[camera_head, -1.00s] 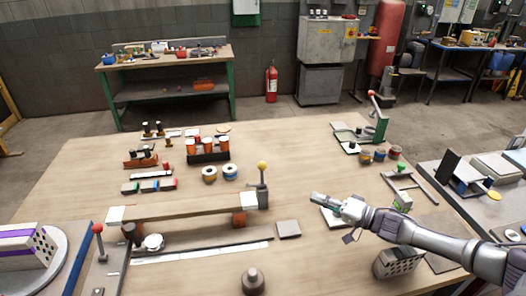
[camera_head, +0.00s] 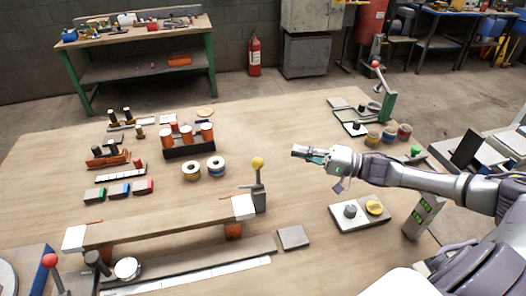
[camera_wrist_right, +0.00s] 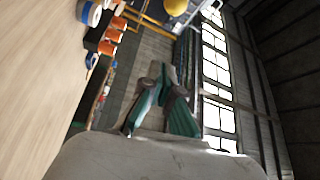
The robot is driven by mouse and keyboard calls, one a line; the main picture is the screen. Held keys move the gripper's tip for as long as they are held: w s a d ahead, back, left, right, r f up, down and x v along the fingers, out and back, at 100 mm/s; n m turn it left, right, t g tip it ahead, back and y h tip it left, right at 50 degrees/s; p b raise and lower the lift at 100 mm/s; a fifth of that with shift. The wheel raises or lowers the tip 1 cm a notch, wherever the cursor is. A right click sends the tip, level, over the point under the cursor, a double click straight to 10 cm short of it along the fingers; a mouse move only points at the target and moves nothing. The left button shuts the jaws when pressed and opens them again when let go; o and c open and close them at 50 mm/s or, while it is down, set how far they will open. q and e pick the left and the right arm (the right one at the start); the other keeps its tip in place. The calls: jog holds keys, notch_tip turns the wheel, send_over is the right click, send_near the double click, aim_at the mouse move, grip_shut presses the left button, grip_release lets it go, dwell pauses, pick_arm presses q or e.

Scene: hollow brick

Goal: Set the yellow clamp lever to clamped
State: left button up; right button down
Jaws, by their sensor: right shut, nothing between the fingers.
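The yellow clamp lever has a yellow ball knob (camera_head: 257,163) on a grey stem that stands about upright from a dark grey clamp block (camera_head: 260,200) at the right end of a long wooden bar (camera_head: 165,221). My right gripper (camera_head: 298,152) is shut and empty. It is above the table, to the right of the knob and apart from it in the head view. In the right wrist view the shut fingers (camera_wrist_right: 163,82) point toward the upper part of the picture, and the yellow knob (camera_wrist_right: 176,6) shows at the top edge. My left gripper is not in view.
Tape rolls (camera_head: 191,170) and a dark rack with orange cylinders (camera_head: 188,144) stand behind and left of the lever. A red-ball lever (camera_head: 50,261) is at the front left. A button plate (camera_head: 360,212) lies below my right arm. Bare table lies between gripper and lever.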

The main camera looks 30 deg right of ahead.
aim_at(258, 172)
jog(key=shift+s+r, duration=0.1)
jog(key=shift+s, duration=0.05)
jog(key=p+x, duration=0.2)
jog(key=x, duration=0.8)
jog(key=shift+s+a+f+p, duration=0.15)
jog(key=shift+s+a+p, duration=0.15)
jog(key=shift+s, duration=0.25)
jog(key=shift+s+a+f+p, duration=0.2)
jog(key=shift+s+a, duration=0.1)
jog(key=shift+s, duration=0.3)
jog(key=shift+s+a+f+p, duration=0.15)
jog(key=shift+s+a+p, duration=0.15)
jog(key=shift+s, duration=0.25)
jog(key=shift+s, duration=0.15)
jog(key=s+a+f+n+y+b, duration=0.2)
jog(key=s+n+y+b, duration=0.1)
jog(key=s+n, duration=0.4)
jog(key=shift+s+n+y, duration=0.35)
jog(key=shift+n+y, duration=0.55)
jog(key=shift+n, duration=0.2)
